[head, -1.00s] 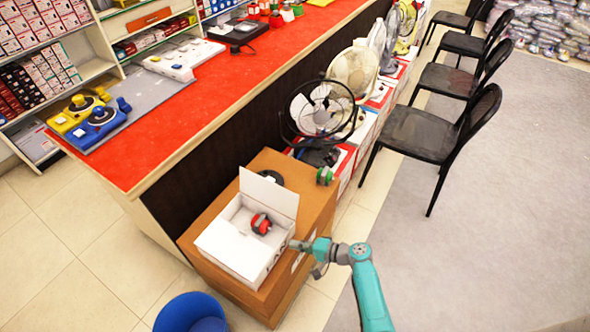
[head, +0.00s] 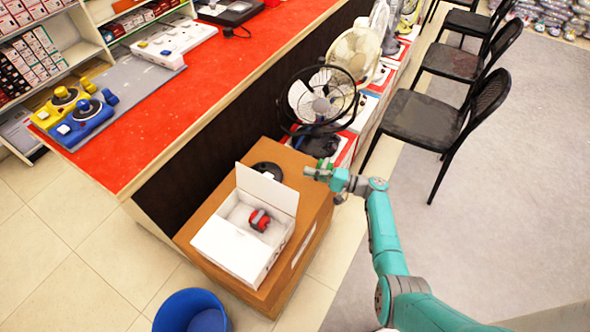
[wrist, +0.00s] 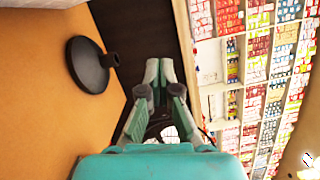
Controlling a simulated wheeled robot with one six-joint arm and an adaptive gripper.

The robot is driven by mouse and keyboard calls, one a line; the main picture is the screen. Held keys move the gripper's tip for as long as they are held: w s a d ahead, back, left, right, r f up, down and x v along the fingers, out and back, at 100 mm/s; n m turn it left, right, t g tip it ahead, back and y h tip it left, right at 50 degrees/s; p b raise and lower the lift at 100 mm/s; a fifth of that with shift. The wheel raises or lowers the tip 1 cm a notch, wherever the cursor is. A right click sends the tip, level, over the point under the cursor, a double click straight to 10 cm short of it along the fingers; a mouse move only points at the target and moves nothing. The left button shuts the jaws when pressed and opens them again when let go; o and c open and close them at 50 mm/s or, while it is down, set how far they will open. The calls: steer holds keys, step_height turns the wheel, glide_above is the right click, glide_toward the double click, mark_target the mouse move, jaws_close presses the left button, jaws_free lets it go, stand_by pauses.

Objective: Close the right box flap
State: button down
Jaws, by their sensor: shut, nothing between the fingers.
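A white box (head: 229,251) sits on top of a large brown carton (head: 205,219). One white flap (head: 268,189) stands upright along the box's far side. The box is partly open, and a red and dark item (head: 259,220) shows inside. I cannot tell for certain which flap is the right one. My gripper (head: 308,171) is shut and empty, in front of the carton's far right corner in the picture. It is right of the upright flap and apart from it. In the wrist view, my gripper's fingers (wrist: 159,80) are together with nothing between them.
A black round object (head: 268,171) lies on the carton behind the flap; it also shows in the wrist view (wrist: 90,65). A red-topped counter (head: 200,100) runs behind. Fans (head: 320,97) stand beyond my gripper. A blue bin (head: 190,312) is in front. Black chairs (head: 425,120) stand right.

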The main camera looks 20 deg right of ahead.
steer(key=w+a+r, duration=0.1)
steer(key=w+a, duration=0.2)
steer(key=a, duration=0.7)
steer(key=shift+w, duration=0.3)
steer(key=shift+r, duration=0.1)
steer(key=shift+s+a+r, duration=0.1)
steer(key=shift+a, duration=0.1)
steer(key=s+a+r+n+h, duration=0.2)
steer(key=s+a+n, duration=0.4)
steer(key=a+n, duration=0.15)
steer(key=s+a+f+n+h, duration=0.2)
steer(key=s+a+f+n, duration=0.2)
steer(key=a+f+n, duration=0.3)
steer(key=shift+s+n, duration=0.25)
steer(key=shift+n, duration=0.2)
stand_by(0.4)
